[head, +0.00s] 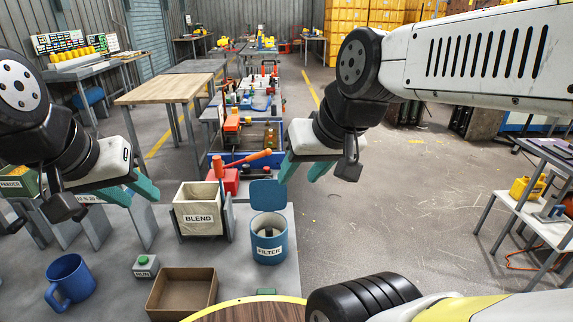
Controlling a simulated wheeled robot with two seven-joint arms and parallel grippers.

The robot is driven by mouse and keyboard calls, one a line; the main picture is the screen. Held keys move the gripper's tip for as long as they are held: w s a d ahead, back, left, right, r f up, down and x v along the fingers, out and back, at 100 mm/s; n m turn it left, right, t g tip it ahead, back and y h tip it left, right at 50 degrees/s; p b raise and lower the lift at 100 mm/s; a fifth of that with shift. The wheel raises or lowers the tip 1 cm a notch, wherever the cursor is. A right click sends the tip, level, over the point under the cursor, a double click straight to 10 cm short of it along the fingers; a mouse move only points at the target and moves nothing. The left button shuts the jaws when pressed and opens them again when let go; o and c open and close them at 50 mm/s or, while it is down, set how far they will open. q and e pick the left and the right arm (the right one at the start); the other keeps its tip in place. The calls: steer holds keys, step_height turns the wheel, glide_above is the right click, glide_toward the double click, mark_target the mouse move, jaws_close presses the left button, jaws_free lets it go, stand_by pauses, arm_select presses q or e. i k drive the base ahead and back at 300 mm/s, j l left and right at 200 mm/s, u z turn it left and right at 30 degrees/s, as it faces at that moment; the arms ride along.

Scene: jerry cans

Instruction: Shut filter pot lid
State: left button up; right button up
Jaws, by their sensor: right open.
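The blue filter pot (269,254), labelled FILTER, stands upright on the grey bench right of the middle. Its blue lid (268,194) is raised at the pot's back edge, and the mouth is uncovered with something dark inside. My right gripper (304,170), with teal fingers, is open and empty. In the picture it is above and slightly right of the lid, apart from it. My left gripper (136,191) appears further left, away from the pot, with nothing visible in its teal fingers. Its opening is hard to judge from this angle.
A BLEND bin (199,214) stands left of the pot, with a red can and an orange handle (247,160) behind. A blue mug (70,279), a RUN button box (146,266) and an open brown box (182,291) are on the bench. Open floor lies to the right.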

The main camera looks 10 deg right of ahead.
mark_target(266, 195)
steer(key=z, duration=1.15)
steer(key=l+z, duration=0.35)
steer(key=i+l+z, duration=0.1)
steer(key=l+z, duration=0.25)
steer(key=l, duration=0.15)
steer(key=i+l+z, duration=0.1)
steer(key=l+z, duration=0.3)
steer(key=i+l+u, duration=0.65)
steer(key=i, duration=0.2)
steer(key=i+j+u, duration=0.1)
steer(key=i+u, duration=0.45)
steer(key=u, duration=0.2)
steer(key=i+u, duration=0.4)
steer(key=i+l+u, duration=0.15)
steer(key=u, duration=0.2)
steer(key=i+u, duration=0.25)
steer(key=u, duration=0.2)
steer(key=i+l+u, duration=0.15)
steer(key=u, duration=0.3)
steer(key=i+l+u, duration=0.25)
steer(key=u, duration=0.25)
steer(key=i+l+u, duration=0.15)
steer(key=u, duration=0.3)
steer(key=i+l+u, duration=0.1)
steer(key=l+u, duration=1.05)
steer(key=u, duration=0.2)
steer(key=k, duration=0.1)
